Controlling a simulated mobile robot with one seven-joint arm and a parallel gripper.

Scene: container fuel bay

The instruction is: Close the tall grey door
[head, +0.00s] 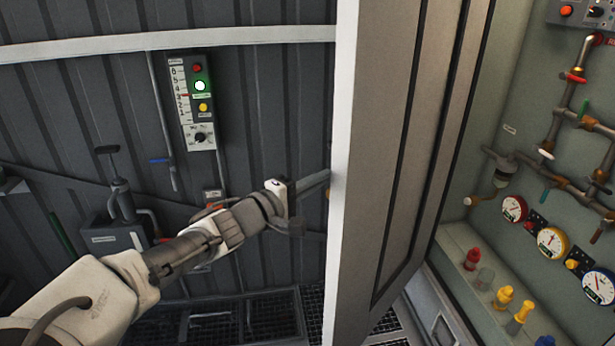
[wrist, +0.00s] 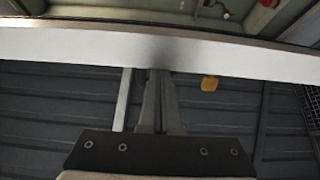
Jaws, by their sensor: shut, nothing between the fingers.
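The tall grey door (head: 385,150) stands open in the head view, its pale near edge running from top to bottom of the picture. In the wrist view, the door (wrist: 80,45) shows as a pale bar across the upper part. My gripper (head: 322,181) is on the left side of the door, its fingers pointing at the door's pale edge. In the wrist view, my gripper (wrist: 158,76) is shut and empty, with its tips at the lower border of the bar. I cannot tell whether the tips touch the door.
Right of the door is a recess with pipes (head: 555,130), gauges (head: 551,241) and a ledge with small coloured bottles (head: 503,298). Floor grating (head: 275,317) lies below.

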